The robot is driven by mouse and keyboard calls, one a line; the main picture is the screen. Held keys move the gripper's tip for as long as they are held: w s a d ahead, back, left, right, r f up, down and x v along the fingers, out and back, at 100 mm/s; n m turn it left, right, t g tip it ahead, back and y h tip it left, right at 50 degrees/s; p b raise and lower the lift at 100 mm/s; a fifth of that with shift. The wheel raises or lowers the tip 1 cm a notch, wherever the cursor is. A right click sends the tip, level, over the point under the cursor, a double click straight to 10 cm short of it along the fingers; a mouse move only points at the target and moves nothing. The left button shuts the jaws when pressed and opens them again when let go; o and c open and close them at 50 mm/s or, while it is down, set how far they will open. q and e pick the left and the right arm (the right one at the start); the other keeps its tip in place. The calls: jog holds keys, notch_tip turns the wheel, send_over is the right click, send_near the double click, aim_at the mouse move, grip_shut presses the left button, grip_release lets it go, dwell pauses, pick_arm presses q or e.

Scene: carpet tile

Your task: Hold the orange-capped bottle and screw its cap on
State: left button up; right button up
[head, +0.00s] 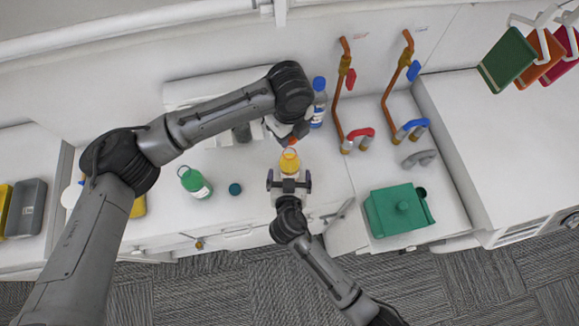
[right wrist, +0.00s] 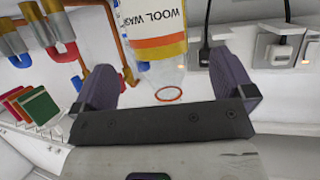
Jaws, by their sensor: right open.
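The orange-capped bottle (head: 289,162) shows yellow-orange on the white counter in the head view. In the right wrist view the bottle (right wrist: 156,30) has a "WOOL WASH" label, and its upper part is out of frame. My right gripper (head: 289,183) is open just in front of it; in the right wrist view its fingers (right wrist: 168,85) stand apart at either side, not closed on it. My left gripper (head: 288,134) is above and behind the bottle. The orange cap (head: 292,141) shows at its fingertips; the wrist hides whether they grip it.
A blue-capped bottle (head: 319,103) stands close right of my left gripper. A green bottle (head: 195,182) and a loose dark-blue cap (head: 235,189) are at left. Orange pipes with red and blue handles (head: 344,95) and a green box (head: 399,210) are at right. Sockets (right wrist: 275,45) line the wall.

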aim_at(289, 150)
jog(key=shift+x, duration=2.8)
jog(key=c, duration=1.4)
pick_arm(q)
jog(key=shift+f, duration=2.5)
pick_arm(e)
jog(key=shift+o, duration=0.2)
